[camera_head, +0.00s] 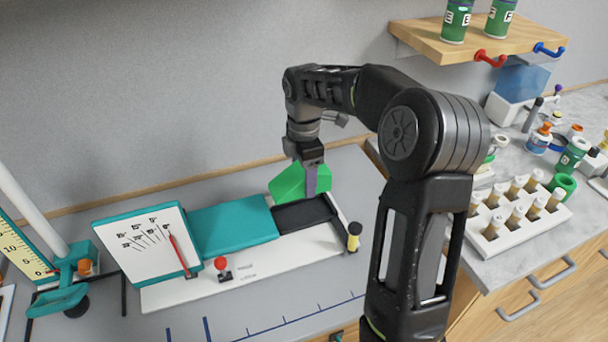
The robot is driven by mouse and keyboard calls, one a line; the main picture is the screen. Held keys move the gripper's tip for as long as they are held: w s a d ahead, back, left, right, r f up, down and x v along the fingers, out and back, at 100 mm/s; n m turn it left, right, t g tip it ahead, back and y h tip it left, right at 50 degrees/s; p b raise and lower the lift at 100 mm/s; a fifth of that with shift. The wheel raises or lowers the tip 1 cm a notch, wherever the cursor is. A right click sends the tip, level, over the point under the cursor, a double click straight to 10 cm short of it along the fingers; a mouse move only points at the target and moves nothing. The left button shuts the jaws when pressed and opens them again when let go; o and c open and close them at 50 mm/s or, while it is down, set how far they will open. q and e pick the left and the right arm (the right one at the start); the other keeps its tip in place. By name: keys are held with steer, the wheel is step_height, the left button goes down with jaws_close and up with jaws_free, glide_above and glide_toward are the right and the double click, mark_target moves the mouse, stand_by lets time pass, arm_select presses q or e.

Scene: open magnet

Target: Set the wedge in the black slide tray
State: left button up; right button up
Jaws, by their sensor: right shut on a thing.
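The green wedge (287,184) is in the grip of my right gripper (311,186), which points down at the middle of the table. The black slide tray (302,213) lies right of a teal block on a white base. The wedge is at the tray's back left edge and overlaps it in the picture. I cannot tell whether it touches the tray. The gripper's finger hides part of the wedge. My left gripper is not in view.
A teal block (232,226) and a chart board (147,247) with a red pointer stand left of the tray. A white rack (513,222) of vials sits at right. A wooden shelf (474,37) is above.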

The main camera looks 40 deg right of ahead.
steer(key=b, duration=0.5)
glide_above(304, 214)
steer(key=shift+w+d+f, duration=0.1)
steer(key=shift+f, duration=3.05)
steer(key=shift+f+b, duration=0.6)
steer(key=shift+f, duration=0.85)
steer(key=shift+f, duration=0.15)
steer(key=o, duration=1.6)
steer(key=shift+f, duration=0.15)
steer(key=shift+c, duration=0.2)
step_height(304, 214, up, 8)
steer(key=shift+w+r+b, duration=0.1)
steer(key=shift+r+b, duration=0.05)
steer(key=shift+b, duration=0.25)
